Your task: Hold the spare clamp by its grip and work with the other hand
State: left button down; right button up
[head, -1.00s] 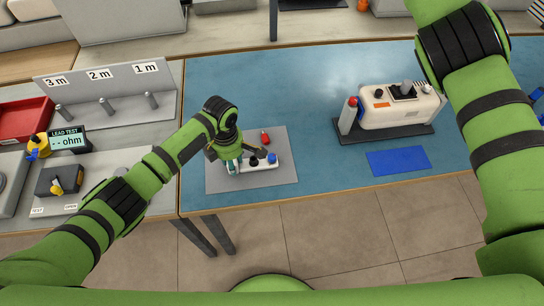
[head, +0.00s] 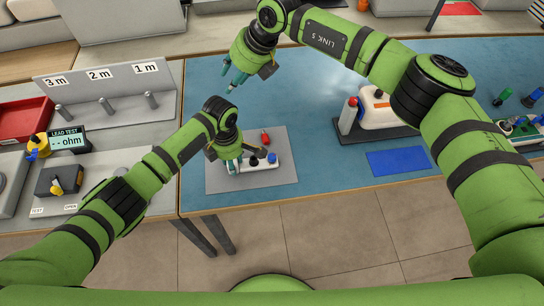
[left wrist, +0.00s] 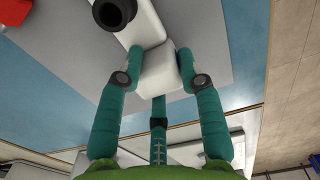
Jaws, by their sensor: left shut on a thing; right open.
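A white piece with a black knob and a blue end, which I take for the spare clamp (head: 262,164), is at the grey mat (head: 285,183) on the blue table. My left gripper (head: 233,164) is at its left end. In the left wrist view, my left gripper (left wrist: 158,78) has its teal fingers shut on a white block of the clamp (left wrist: 160,70), one on each side. The black knob (left wrist: 114,12) stands beyond it. Whether it rests on the mat is unclear. My right gripper (head: 231,77) is open and empty, behind the mat above the blue table.
A small red object (head: 265,137) lies behind the clamp. A white device (head: 380,112) on a dark tray (head: 375,136) is partly hidden by my right arm. A blue pad (head: 398,161) lies in front.

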aim_at(272, 157)
jog(key=s+d+f+h, duration=0.2)
jog(key=d+f, duration=0.1)
jog(key=f, duration=0.2)
jog(key=s+d+f+n+g+h, duration=0.1)
jog(key=s+d+f, duration=0.2)
jog(key=f, duration=0.2)
jog(key=s+d+f+n+g+h, duration=0.1)
jog(key=s+d+f+h, duration=0.1)
jog(key=f, duration=0.3)
jog(key=shift+s+d+h, duration=0.3)
jog(key=shift+s+d, duration=0.1)
jog(key=shift+s, duration=0.2)
jog(key=shift+f, duration=3.45)
jog(key=shift+r, duration=1.25)
jog(key=n, duration=0.6)
jog(key=shift+n, duration=0.4)
jog(key=n, duration=0.7)
